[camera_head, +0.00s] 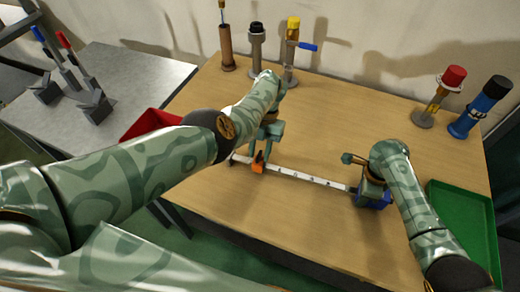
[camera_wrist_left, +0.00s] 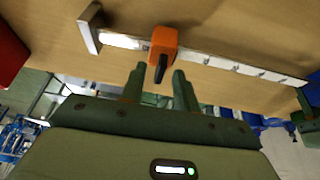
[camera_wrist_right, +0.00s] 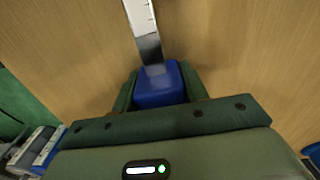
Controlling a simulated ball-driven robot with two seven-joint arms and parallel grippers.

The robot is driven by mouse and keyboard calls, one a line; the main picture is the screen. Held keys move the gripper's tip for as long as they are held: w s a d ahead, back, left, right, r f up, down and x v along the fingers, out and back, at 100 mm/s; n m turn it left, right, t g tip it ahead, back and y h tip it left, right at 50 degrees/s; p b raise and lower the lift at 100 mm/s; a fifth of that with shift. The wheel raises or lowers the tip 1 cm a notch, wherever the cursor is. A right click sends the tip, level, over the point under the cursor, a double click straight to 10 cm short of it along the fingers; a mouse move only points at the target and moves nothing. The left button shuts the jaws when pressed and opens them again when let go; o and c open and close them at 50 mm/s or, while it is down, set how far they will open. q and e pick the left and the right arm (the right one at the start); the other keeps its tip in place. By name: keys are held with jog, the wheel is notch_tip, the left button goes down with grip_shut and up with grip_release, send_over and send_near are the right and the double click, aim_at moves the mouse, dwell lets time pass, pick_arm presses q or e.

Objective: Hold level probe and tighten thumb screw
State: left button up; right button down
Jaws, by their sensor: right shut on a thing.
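The level probe is a white graduated strip (camera_head: 310,178) lying across the wooden table, with a blue handle (camera_head: 376,203) at its right end. An orange slider (camera_head: 258,165) sits on it toward the left end; in the left wrist view the slider (camera_wrist_left: 164,42) carries a dark thumb screw (camera_wrist_left: 160,68). My left gripper (camera_wrist_left: 158,75) is open, its two fingers on either side of the screw's tip and apart from it. My right gripper (camera_wrist_right: 160,85) is shut on the blue handle (camera_wrist_right: 158,90). The left forearm partly covers the table's back left.
Several valve-like fittings stand along the back, including a yellow-topped one (camera_head: 292,35) and a red-capped one (camera_head: 445,85). A blue cylinder (camera_head: 480,108) is at back right. A green tray (camera_head: 468,215) lies right, a red bin (camera_head: 150,122) left.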

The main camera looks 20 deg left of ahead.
pick_arm(q)
jog(key=v, duration=0.7)
jog(key=shift+r, duration=0.2)
jog(key=shift+w, duration=0.15)
pick_arm(e)
jog(key=c, duration=0.7)
grip_release()
notch_tip(320, 180, up, 11)
jog(key=shift+r, duration=0.5)
